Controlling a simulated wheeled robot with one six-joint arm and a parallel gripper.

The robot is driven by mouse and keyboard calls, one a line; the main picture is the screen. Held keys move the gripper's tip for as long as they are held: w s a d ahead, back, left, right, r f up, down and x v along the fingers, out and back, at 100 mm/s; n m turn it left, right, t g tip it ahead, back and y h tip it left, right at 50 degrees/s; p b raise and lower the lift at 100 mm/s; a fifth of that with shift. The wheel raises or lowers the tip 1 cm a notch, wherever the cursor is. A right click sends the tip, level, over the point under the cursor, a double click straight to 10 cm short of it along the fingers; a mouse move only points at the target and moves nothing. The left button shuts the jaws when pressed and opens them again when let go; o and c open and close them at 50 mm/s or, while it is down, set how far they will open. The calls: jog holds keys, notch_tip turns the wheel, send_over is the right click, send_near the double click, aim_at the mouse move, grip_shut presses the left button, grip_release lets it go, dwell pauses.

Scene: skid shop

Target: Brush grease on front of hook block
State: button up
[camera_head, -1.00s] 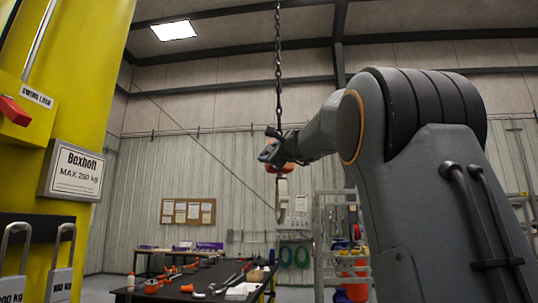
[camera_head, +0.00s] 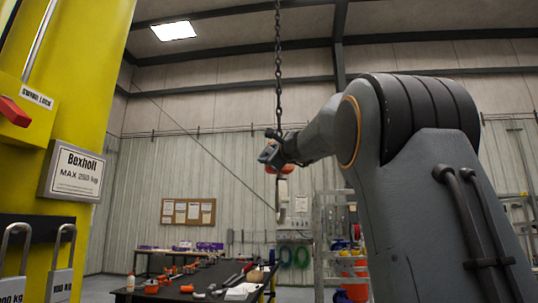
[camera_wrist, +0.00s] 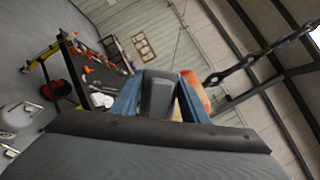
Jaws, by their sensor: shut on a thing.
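The orange-red hook block (camera_head: 286,169) hangs from a dark chain (camera_head: 278,75), partly hidden behind my gripper (camera_head: 268,154). Below it the hook (camera_head: 278,200) shows as a thin upright strip. In the wrist view my gripper (camera_wrist: 158,100) has two blue fingers shut on a dark grey piece (camera_wrist: 160,92), which looks like the brush handle. Bristles and grease cannot be made out. The orange hook block (camera_wrist: 198,90) shows just right of the fingers, largely covered by them. I cannot tell whether the held piece touches it.
A dark workbench (camera_head: 205,292) with several tools and orange parts stands below. A yellow column (camera_head: 85,125) with a weight sign (camera_head: 76,172) rises at the left. A metal rack (camera_head: 325,240) with an orange bucket (camera_head: 355,280) stands behind. Air around the chain is free.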

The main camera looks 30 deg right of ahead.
jog(key=shift+w+d+p, duration=0.15)
jog(key=shift+w, duration=0.4)
jog(key=shift+w+d+p, duration=0.15)
jog(key=shift+w, duration=0.35)
dwell(0.5)
jog(key=shift+s+d, duration=0.3)
jog(key=shift+d, duration=0.55)
jog(key=shift+s+d, duration=0.3)
jog(key=shift+d, duration=0.55)
jog(key=s+d+r+p, duration=0.1)
jog(key=d+r, duration=0.1)
jog(key=d, duration=0.4)
jog(key=shift+s+d+r, duration=0.2)
jog(key=shift+s+d, duration=0.2)
jog(key=shift+a, duration=0.1)
jog(key=shift+w+a, duration=0.3)
jog(key=shift+a, duration=0.55)
jog(key=shift+w+a, duration=0.25)
jog(key=shift+a, duration=0.55)
